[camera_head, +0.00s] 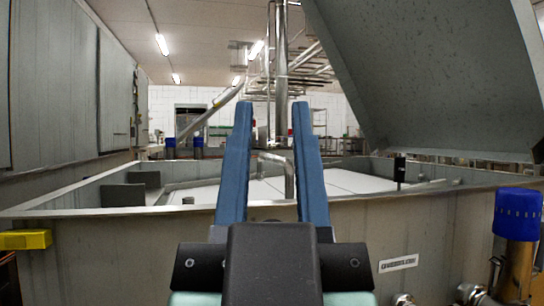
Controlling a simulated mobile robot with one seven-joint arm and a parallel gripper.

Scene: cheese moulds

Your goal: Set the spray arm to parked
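My gripper (272,106) points forward in the middle of the picture. Its two blue fingers stand well apart, with nothing held between them. Between the fingers, a bent grey pipe (289,175) shows inside the wide metal tank (140,250); it runs from the left and turns down. It may be the spray arm, but I cannot tell for sure. It appears beyond the fingertips, apart from them. The fingers hide parts of the tank's inside. No mark for the parked position can be made out.
A large grey lid (420,70) is raised over the tank's right side. A valve with a blue cap (518,212) stands at the front right. A yellow block (25,239) sits at the left edge. Grey cabinets (60,80) line the left.

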